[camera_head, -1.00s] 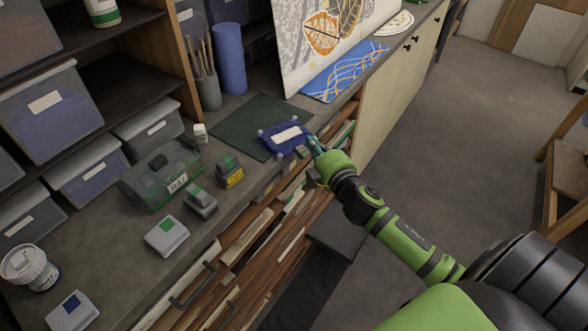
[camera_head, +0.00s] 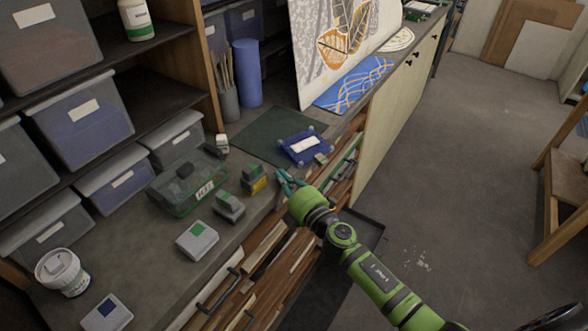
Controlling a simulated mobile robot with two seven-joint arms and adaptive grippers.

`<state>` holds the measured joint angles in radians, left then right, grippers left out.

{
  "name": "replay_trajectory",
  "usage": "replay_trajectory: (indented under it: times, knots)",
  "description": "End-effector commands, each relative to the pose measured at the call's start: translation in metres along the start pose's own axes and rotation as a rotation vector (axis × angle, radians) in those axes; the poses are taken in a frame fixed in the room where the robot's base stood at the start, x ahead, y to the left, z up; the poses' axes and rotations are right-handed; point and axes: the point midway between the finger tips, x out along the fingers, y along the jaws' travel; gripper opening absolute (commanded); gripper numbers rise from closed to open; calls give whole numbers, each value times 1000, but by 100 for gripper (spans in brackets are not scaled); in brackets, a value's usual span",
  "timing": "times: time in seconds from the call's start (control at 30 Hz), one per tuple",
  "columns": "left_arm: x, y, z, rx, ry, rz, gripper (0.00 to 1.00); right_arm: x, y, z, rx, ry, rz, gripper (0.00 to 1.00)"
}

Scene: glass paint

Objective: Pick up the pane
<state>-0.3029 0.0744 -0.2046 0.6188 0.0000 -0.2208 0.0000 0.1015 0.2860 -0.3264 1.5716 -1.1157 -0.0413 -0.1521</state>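A small blue pane-like piece (camera_head: 289,150) with a pale middle and knobbed corners lies flat on the dark green mat (camera_head: 258,132), at the mat's front right; I take it for the pane. My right gripper (camera_head: 284,178), with teal fingers, is at the counter's front edge, just in front of and left of the blue piece and apart from it. Its fingers look spread and nothing shows between them. My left gripper is not in view.
A yellow-and-black block (camera_head: 255,180) stands close left of the gripper. A green clear box (camera_head: 188,185) and small containers stand further left. A patterned blue sheet (camera_head: 352,84) and upright artwork (camera_head: 340,45) are behind. A drawer stands open below.

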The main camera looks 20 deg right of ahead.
Motion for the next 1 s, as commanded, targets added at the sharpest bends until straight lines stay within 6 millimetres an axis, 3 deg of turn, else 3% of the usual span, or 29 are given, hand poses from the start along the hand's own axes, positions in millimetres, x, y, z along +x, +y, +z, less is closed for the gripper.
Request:
replay_trajectory:
  times: [0.03, 0.3, 0.73, 1.0]
  knots:
    - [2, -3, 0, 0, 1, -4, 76, 8, -1, 4, -4, -2, 0, 0]
    - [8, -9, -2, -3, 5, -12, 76, 13, -1, 36, -3, -3, -1, 0]
    - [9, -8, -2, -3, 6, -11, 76, 14, 0, 40, -1, -1, 0, 0]
    - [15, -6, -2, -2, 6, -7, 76, 19, -1, 62, -1, -1, 0, 0]
